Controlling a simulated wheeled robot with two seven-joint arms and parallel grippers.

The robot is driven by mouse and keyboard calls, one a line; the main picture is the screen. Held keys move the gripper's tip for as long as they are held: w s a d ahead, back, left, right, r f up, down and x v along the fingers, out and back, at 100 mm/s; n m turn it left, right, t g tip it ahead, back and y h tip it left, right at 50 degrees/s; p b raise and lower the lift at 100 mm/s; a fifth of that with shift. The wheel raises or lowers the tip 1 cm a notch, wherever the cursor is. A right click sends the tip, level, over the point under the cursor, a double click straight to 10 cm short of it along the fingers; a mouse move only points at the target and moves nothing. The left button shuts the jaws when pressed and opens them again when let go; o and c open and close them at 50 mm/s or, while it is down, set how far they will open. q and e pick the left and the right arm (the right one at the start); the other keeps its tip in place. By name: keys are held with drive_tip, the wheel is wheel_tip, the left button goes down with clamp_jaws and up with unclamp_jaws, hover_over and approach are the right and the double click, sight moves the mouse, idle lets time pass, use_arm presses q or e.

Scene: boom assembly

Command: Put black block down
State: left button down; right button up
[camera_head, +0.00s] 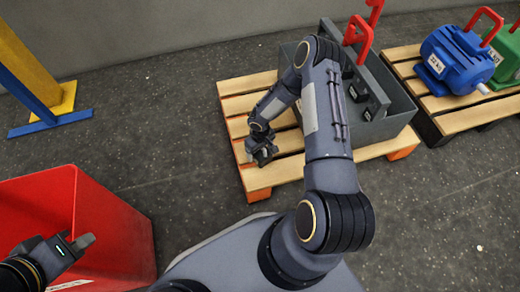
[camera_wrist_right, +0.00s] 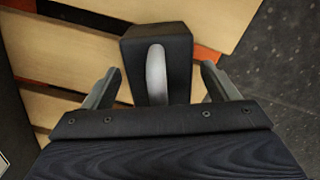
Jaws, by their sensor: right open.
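The black block (camera_wrist_right: 180,58), with a light grey strip across its face, is in the right wrist view, over the wooden slats of a pallet. My right gripper (camera_wrist_right: 160,86) is open, with one finger on each side of the block and a visible gap to both. In the head view my right gripper (camera_head: 263,155) is low over the front left part of the pallet (camera_head: 240,104); the block is too small and dark there to tell from the fingers. My left gripper (camera_head: 86,241) is over the red bin, and its jaw opening cannot be made out.
A grey toolbox (camera_head: 385,125) with red handles and black blocks inside stands on the pallet, partly behind my right arm. A red bin (camera_head: 120,230) is at lower left. A blue motor (camera_head: 455,60) sits on another pallet at right. The floor between bin and pallet is clear.

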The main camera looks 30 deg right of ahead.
drive_tip(key=shift+r, duration=0.3)
wheel_tip(320, 180, up, 11)
drive_tip(key=p, duration=0.5)
drive_tip(key=shift+r, duration=0.2)
drive_tip(key=s+d+r+m+t, duration=0.1)
drive_tip(key=s+r, duration=0.1)
drive_tip(key=r, duration=0.9)
drive_tip(key=s+d+r+m+t, duration=0.1)
drive_tip(key=s+r, duration=0.1)
drive_tip(key=r, duration=1)
drive_tip(key=s+a+r+t+y, duration=0.1)
drive_tip(key=s+a+r, duration=0.3)
drive_tip(key=s, duration=0.5)
drive_tip(key=s+a+r+m+t+y, duration=0.1)
drive_tip(key=s+a+r+t+y, duration=0.1)
drive_tip(key=s+a+r, duration=0.3)
drive_tip(key=s+r, duration=0.3)
drive_tip(key=s, duration=0.1)
drive_tip(key=shift+a+r+t+y, duration=0.15)
drive_tip(key=shift+r+t+y, duration=0.15)
drive_tip(key=shift+r+y, duration=0.1)
drive_tip(key=shift+s, duration=0.1)
